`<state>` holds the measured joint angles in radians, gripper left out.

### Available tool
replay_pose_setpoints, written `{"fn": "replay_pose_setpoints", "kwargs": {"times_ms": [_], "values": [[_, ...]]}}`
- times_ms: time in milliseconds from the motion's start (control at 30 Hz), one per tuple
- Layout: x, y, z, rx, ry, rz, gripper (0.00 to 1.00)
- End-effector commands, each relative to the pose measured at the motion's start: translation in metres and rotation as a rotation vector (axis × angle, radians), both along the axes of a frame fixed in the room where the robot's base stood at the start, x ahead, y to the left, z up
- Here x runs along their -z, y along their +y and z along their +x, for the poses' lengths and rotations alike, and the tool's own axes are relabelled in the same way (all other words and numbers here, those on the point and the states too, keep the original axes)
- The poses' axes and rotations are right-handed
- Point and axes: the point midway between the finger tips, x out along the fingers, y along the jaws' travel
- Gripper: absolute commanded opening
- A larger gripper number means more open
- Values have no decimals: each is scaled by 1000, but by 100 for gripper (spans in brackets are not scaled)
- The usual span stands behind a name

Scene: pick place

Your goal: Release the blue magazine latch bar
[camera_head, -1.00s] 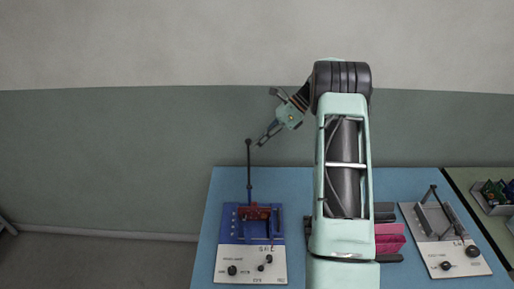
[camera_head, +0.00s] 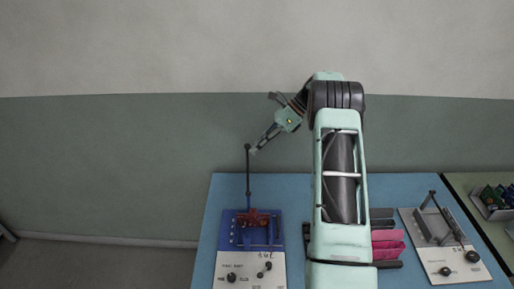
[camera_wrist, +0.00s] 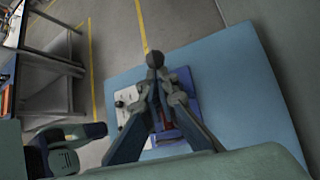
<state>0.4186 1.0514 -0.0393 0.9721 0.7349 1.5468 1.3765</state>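The blue magazine fixture (camera_head: 231,239) stands at the table's left, with a red-brown part (camera_head: 258,222) on it. A dark upright bar with a ball knob (camera_head: 247,147) rises from its back; I take this as the latch bar. In the wrist view, the knob (camera_wrist: 154,59) shows just past the fingertips. My gripper (camera_head: 254,150) is beside the bar's top, just right of and slightly below the knob. In the wrist view, the fingers (camera_wrist: 161,88) look apart with a narrow gap. Contact with the bar cannot be made out. The fingers partly hide the fixture.
A blue table (camera_head: 215,195) carries the fixture. Pink bins (camera_head: 388,243) sit right of my arm, partly hidden. A grey fixture (camera_head: 438,242) with a dark lever stands further right. A tray of green parts (camera_head: 492,203) is on the table at far right. The wall behind is bare.

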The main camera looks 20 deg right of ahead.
Motion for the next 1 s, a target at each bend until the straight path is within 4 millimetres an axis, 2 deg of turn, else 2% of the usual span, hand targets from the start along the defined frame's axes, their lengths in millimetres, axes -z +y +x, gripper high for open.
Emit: {"fn": "replay_pose_setpoints", "kwargs": {"times_ms": [133, 267, 633, 800, 1000], "values": [[-2, 2, 2, 0, -7, 5, 0], [-10, -5, 3, 2, -9, 3, 0], [-54, -55, 1, 2, -6, 1, 0], [-69, -71, 0, 1, -4, 1, 0], [-79, -81, 0, 1, -4, 2, 0]]}}
